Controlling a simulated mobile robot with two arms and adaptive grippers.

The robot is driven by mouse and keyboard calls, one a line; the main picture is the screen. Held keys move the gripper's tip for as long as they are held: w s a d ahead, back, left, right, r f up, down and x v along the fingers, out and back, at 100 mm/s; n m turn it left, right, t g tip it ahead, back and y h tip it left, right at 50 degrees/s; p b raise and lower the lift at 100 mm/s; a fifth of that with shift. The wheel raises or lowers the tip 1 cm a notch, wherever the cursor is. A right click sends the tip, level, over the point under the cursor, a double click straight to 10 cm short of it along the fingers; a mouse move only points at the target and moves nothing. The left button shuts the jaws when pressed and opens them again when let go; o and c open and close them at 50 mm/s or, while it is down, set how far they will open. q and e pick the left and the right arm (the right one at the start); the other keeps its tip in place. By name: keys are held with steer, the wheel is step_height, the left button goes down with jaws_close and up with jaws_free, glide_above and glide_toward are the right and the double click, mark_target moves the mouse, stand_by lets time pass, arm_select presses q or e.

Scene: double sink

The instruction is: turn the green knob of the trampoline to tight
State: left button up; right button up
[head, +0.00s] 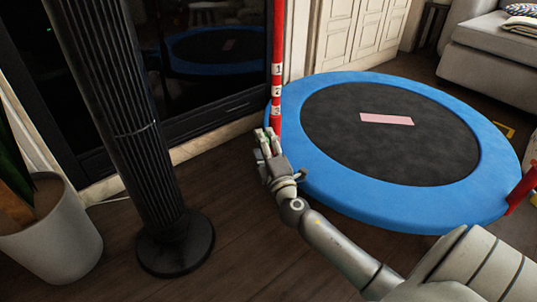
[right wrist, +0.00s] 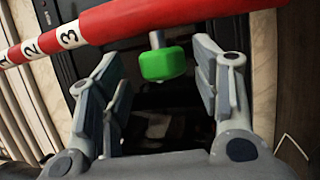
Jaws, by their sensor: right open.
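The trampoline (head: 315,185) has a blue padded rim and a dark mat. A red post (head: 277,45) with white number bands stands at its left edge; the post also crosses the top of the right wrist view (right wrist: 150,18). The green knob (right wrist: 163,64) sticks out from the post on a short grey stem. My right gripper (head: 266,139) is open beside the lower post. In the right wrist view the knob lies between its spread fingers, nearer the right ones, with no clear contact. The knob is hidden in the head view. My left gripper is not in view.
A black ribbed column (head: 120,110) on a round base stands left of my right arm, with a potted plant (head: 50,235) beyond it. Dark glass doors (head: 215,75) are behind the post. A grey sofa (head: 490,55) is at the upper right.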

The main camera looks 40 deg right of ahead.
steer(key=v, duration=1.1)
steer(key=shift+s, duration=0.2)
steer(key=shift+a+r, duration=0.15)
